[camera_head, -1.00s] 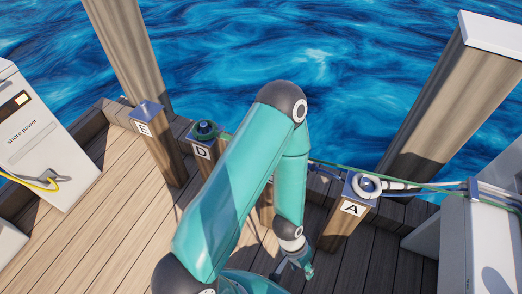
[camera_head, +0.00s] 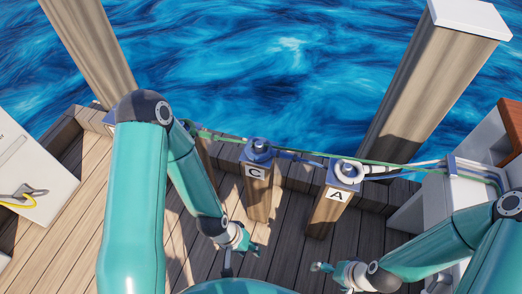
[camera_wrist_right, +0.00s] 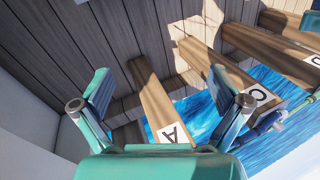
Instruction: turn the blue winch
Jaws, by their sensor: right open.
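Post C (camera_head: 257,190) carries a blue fitting (camera_head: 258,149) with a dark round top, likely the blue winch. In the right wrist view a blue part (camera_wrist_right: 268,121) shows just past the C label. Post A (camera_head: 331,205) stands to its right, with a blue cap and a pale round fitting (camera_head: 348,171). My left gripper (camera_head: 243,248) hangs low in front of post C, apart from it; its jaw opening is unclear. My right gripper (camera_head: 322,268) is low in front of post A. In its wrist view the fingers are spread and empty, with post A (camera_wrist_right: 157,98) beyond them.
Green and blue lines (camera_head: 310,157) run along the posts to a white unit (camera_head: 452,180) at right. Large wooden piles (camera_head: 425,85) stand behind. A white cabinet (camera_head: 30,165) with a yellow cable is at left. Deck planks (camera_head: 285,235) between my grippers are clear.

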